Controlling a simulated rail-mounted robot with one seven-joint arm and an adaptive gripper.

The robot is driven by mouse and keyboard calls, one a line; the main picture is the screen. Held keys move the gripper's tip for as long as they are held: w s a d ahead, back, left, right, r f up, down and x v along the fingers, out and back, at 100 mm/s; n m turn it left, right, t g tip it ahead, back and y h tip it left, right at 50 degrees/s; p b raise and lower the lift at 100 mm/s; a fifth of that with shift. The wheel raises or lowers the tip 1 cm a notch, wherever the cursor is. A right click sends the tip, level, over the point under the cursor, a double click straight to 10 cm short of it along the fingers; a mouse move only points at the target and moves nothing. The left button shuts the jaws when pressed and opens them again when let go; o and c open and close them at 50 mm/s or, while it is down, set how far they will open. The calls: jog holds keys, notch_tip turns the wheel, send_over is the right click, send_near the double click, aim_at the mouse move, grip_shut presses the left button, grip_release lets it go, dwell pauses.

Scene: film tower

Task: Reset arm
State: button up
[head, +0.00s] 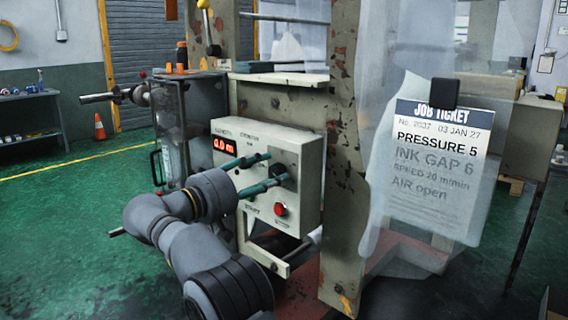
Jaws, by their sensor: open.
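My gripper (273,168) is at the middle left of the head view. Its two teal fingers are spread apart, in front of the grey control box (298,190). I see nothing held between them, though part of the box face is hidden behind them. I cannot tell whether the fingertips touch the box. The box has a red lit display (224,145) and a red button (281,210) at lower right. My arm reaches up from the bottom of the view.
A job ticket (438,160) hangs right of a worn machine frame post (345,150). A dark-framed clear tank (187,120) stands left of the box. An orange cone (99,127) and shelf (30,115) stand far left. The green floor (65,215) at left is clear.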

jog(key=v, duration=1.1)
jog(key=shift+n, duration=0.3)
jog(key=x, duration=0.8)
jog(key=p+x, duration=0.1)
jog(key=x, duration=0.3)
jog(key=shift+w+d+r, duration=0.25)
jog(key=shift+w, duration=0.05)
jog(key=n+p, duration=0.3)
jog(key=shift+s+a+r+n, duration=0.1)
jog(key=shift+r+n, duration=0.1)
jog(key=shift+n, duration=0.1)
jog(key=n+p, duration=0.4)
jog(key=shift+f+n+p, duration=0.1)
jog(key=shift+n+p, duration=0.2)
jog(key=shift+n, duration=0.1)
jog(key=n+p, duration=0.4)
jog(key=shift+n, duration=0.3)
jog(key=n+p, duration=0.2)
jog(key=n, duration=0.1)
jog(key=shift+p, duration=0.35)
jog(key=n+p, duration=0.2)
jog(key=n, duration=0.1)
jog(key=shift+f, duration=0.2)
jog(key=n, duration=0.1)
jog(key=n+p, duration=0.1)
jog(key=n, duration=0.1)
jog(key=shift+f+n, duration=0.3)
